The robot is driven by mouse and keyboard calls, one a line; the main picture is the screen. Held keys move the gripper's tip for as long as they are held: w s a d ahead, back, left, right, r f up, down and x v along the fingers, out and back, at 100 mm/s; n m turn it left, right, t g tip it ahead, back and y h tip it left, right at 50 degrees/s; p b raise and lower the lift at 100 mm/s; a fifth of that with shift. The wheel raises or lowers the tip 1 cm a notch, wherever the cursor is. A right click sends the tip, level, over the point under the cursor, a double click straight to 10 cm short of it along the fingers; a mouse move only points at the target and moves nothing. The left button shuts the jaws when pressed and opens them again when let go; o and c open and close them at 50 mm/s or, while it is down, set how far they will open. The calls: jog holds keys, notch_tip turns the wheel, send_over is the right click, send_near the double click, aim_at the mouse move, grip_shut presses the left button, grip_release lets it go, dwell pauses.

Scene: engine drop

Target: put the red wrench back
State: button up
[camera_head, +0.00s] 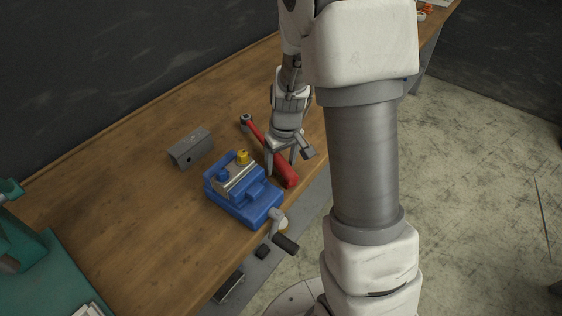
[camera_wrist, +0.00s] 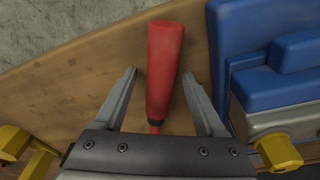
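The red wrench (camera_head: 285,171) lies on the wooden workbench, its dark metal head (camera_head: 246,120) toward the wall and its red handle toward the front edge. My gripper (camera_head: 281,172) is over the handle, pointing down. In the wrist view the red handle (camera_wrist: 163,70) lies between the two spread fingers of my gripper (camera_wrist: 160,85), with gaps on both sides. The fingers are open and hold nothing. The wrench head is hidden behind the gripper body in the wrist view.
A blue vise (camera_head: 243,198) with a yellow and a blue piece on top stands close beside the wrench. A grey metal block (camera_head: 190,148) lies further back. A teal machine (camera_head: 25,250) stands at the left.

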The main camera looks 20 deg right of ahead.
notch_tip(320, 180, up, 17)
jog(key=s+p, duration=0.2)
jog(key=shift+s+d+r, duration=0.15)
jog(key=shift+s+d, duration=0.05)
dwell(0.5)
jog(key=s+a+r+m+t, duration=0.1)
jog(key=s+a+r+t, duration=0.1)
jog(key=s, duration=0.6)
jog(key=s+a+r+m+t, duration=0.1)
jog(key=s+a+r+t, duration=0.1)
jog(key=s+r, duration=0.3)
jog(key=s, duration=0.3)
jog(key=shift+s+a+r, duration=0.25)
jog(key=shift+s, duration=0.1)
